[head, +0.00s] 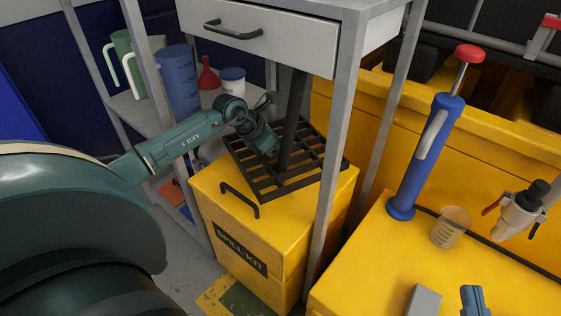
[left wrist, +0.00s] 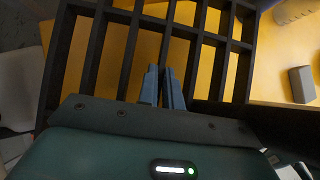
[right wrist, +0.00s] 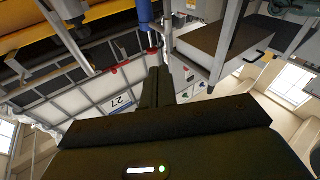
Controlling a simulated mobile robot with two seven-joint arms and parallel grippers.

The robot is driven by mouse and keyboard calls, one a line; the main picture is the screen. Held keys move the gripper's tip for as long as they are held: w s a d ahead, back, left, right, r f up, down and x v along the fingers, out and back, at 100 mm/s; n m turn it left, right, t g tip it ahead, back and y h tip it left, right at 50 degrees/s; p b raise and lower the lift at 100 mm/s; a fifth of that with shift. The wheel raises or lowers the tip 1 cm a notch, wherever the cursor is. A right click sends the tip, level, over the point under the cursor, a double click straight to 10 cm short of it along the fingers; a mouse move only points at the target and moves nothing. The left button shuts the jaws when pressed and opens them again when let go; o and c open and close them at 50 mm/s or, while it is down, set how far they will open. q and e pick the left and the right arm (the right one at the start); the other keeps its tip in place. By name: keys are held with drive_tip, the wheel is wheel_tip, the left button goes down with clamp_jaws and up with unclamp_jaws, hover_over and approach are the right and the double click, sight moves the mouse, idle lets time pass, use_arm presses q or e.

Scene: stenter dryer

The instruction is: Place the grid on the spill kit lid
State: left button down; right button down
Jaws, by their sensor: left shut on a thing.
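The dark slatted grid (head: 262,184) lies over the rear part of the yellow spill kit lid (head: 283,212). I cannot tell whether it rests fully on the lid or is held slightly above it. My right gripper (head: 475,300) is at the bottom right of the head view, away from the grid. In the right wrist view its fingers (right wrist: 160,85) are together and empty.
A grey table with a drawer (head: 262,32) stands over the spill kit, its front leg (head: 336,170) close to the grid's right side. Jugs and a blue beaker (head: 178,80) stand on a shelf behind. A blue pump (head: 425,155) and clear cup (head: 450,228) stand on the yellow surface at right.

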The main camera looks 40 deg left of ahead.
sight(277, 157)
use_arm(q)
wheel_tip(277, 157, down, 4)
drive_tip(key=shift+f+b, duration=0.1)
drive_tip(key=shift+b, duration=0.65)
use_arm(e)
drive_tip(key=shift+w+r, duration=0.2)
drive_tip(key=shift+r, duration=0.1)
use_arm(q)
drive_tip(key=c, duration=2)
unclamp_jaws()
drive_tip(key=shift+f, duration=0.2)
drive_tip(key=o, duration=0.4)
drive_tip(key=shift+o, duration=0.2)
use_arm(e)
drive_tip(key=shift+f, duration=0.15)
use_arm(q)
drive_tip(key=shift+r, duration=0.1)
use_arm(e)
drive_tip(key=shift+a, duration=0.1)
